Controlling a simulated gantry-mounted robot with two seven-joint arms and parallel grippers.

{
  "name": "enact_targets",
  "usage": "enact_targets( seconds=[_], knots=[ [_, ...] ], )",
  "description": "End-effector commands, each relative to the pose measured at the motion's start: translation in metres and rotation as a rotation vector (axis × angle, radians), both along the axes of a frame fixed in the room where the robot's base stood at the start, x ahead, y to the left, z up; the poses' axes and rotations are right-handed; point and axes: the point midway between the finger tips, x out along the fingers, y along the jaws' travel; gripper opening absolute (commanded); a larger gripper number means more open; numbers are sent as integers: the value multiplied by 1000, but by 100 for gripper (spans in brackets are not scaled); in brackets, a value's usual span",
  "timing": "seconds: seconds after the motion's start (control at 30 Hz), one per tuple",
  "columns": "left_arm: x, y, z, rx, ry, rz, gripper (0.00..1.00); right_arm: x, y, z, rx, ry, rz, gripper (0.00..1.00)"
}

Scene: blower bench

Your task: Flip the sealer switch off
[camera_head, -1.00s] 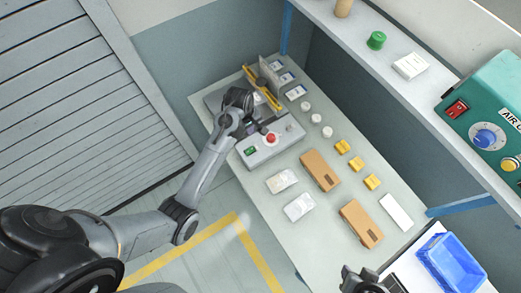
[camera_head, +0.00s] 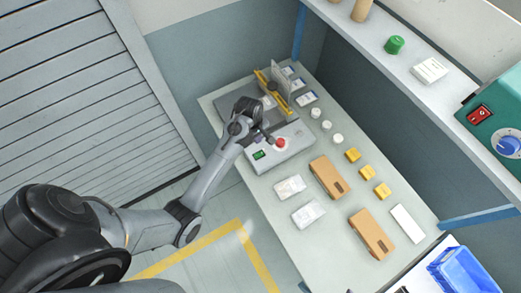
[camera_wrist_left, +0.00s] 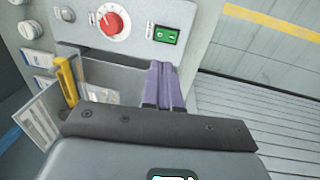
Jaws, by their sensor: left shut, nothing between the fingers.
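The sealer (camera_head: 290,153) is a grey machine at the far left end of the bench, with a yellow-edged bar at its back. Its front panel carries a red round knob (camera_head: 280,142) and a small green switch (camera_head: 259,155). In the left wrist view the switch (camera_wrist_left: 166,34) sits in a dark frame, right of the red knob (camera_wrist_left: 109,22). My left gripper (camera_head: 268,138) is over the sealer, behind the panel. In the wrist view its purple fingers (camera_wrist_left: 163,85) are together and empty, below the switch in the picture and seemingly apart from it. My right gripper is not clearly visible.
Brown boxes (camera_head: 329,177), white packets (camera_head: 290,187), yellow blocks (camera_head: 367,173) and white round pieces (camera_head: 326,125) lie on the bench right of the sealer. A shelf (camera_head: 400,75) with a teal control box (camera_head: 500,120) runs along the right. A blue bin (camera_head: 462,272) stands lower right.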

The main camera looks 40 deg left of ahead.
Motion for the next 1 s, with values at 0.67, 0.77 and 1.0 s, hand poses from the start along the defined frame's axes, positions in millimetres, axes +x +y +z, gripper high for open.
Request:
enact_targets(
  seconds=[0.67, 0.77, 1.0],
  knots=[
    [12, -4, -110, -1, 1, -1, 0, -1, 3, 2, 11, 3, -5, 43],
    [13, -5, -118, -1, 1, 0, 0, -1, 3, 1, 10, 2, -5, 43],
    [14, -5, -125, 0, 0, 0, 0, -1, 1, 1, 3, 3, -1, 43]
  ],
)
